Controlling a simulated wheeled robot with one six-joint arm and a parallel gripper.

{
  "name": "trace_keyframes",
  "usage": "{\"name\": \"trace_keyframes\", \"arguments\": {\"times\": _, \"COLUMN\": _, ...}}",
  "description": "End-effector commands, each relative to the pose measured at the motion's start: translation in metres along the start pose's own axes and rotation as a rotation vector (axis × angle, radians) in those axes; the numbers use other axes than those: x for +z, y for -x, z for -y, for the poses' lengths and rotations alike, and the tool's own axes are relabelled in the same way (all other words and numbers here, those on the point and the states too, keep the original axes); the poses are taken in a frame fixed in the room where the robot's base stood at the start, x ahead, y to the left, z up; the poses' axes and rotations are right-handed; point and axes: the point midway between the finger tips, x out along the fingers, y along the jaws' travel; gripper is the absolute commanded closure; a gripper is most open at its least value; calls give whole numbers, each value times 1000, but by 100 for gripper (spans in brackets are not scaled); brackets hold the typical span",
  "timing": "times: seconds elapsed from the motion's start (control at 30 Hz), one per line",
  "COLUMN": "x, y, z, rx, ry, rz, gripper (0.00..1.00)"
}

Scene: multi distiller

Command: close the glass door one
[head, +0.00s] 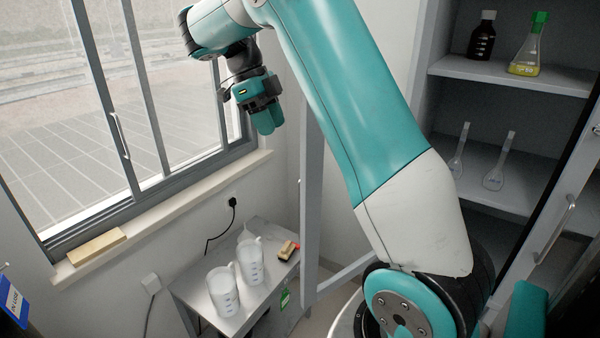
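A grey-framed glass door (311,215) stands open, swung out from the left side of a grey cabinet (421,75). My arm hides much of this door. A second framed door (560,215) with a long metal handle (561,230) shows at the right, also standing open. I cannot tell which one is door one. My gripper (266,124) hangs pointing down at upper centre, left of the first door's frame in the picture and apparently apart from it. Its teal fingers look close together, but their gap is not clear. Nothing visible is held.
The cabinet shelves hold a brown bottle (482,36), a green-capped flask (528,46) and two clear flasks (497,162). Two white measuring jugs (222,291) stand on a small metal table (188,291) below the window (60,110). A wooden block (96,246) lies on the sill.

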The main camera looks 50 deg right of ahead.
Motion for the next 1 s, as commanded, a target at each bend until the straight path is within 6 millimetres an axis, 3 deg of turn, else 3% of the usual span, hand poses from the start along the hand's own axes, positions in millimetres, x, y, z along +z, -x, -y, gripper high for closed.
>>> {"name": "trace_keyframes", "arguments": {"times": 0.47, "x": 2, "y": -72, "z": 0, "rx": 1, "ry": -5, "rz": 0, "gripper": 62}}
{"name": "trace_keyframes", "arguments": {"times": 0.8, "x": 0, "y": -140, "z": 0, "rx": 0, "ry": -4, "rz": -2, "gripper": 62}}
{"name": "trace_keyframes", "arguments": {"times": 1.0, "x": 0, "y": -164, "z": 0, "rx": 0, "ry": -4, "rz": -2, "gripper": 62}}
